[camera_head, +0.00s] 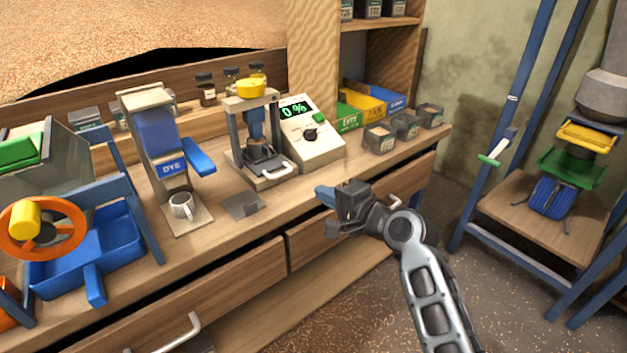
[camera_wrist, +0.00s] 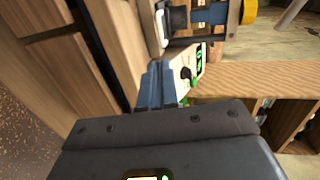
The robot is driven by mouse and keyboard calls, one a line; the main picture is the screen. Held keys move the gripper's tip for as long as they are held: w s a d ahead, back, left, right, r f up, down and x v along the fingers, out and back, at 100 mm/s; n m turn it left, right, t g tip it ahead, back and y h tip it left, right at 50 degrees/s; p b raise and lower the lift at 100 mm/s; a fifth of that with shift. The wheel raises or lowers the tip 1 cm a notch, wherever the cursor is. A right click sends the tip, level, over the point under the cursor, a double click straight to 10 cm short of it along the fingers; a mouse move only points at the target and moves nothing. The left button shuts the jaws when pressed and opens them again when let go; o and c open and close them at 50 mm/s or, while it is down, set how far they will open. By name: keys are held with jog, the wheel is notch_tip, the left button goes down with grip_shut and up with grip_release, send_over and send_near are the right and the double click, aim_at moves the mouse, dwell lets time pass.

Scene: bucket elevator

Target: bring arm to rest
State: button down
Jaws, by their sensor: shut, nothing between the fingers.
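My gripper (camera_head: 325,195) is at the front edge of the workbench (camera_head: 345,178), beside the drawers. Its blue fingers are shut with nothing between them. In the wrist view the shut fingers (camera_wrist: 157,85) point toward the bench front and the press. My arm reaches in from the lower right of the head view and is bent at the wrist. I cannot tell whether the fingers touch the bench edge.
The bench holds a press (camera_head: 258,135), a readout box (camera_head: 308,130) showing 0 %, a dye dispenser (camera_head: 160,150) with a metal cup (camera_head: 183,207), and a blue tray (camera_head: 85,250). A blue-framed stand (camera_head: 540,215) is at right. Open floor lies between.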

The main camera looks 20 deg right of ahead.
jog(key=s+d+f+n+h, duration=0.1)
jog(key=s+f+n+h, duration=0.3)
jog(key=s, duration=1)
jog(key=s+d+f+n+h, duration=0.1)
jog(key=s+f, duration=0.6)
jog(key=s, duration=0.7)
jog(key=s+a+r+n, duration=0.1)
jog(key=s+r+n, duration=0.3)
jog(key=s, duration=0.7)
jog(key=s+a+r+n, duration=0.1)
jog(key=s+r+n, duration=0.4)
jog(key=s+r, duration=0.4)
jog(key=v, duration=0.3)
jog(key=shift+f, duration=0.25)
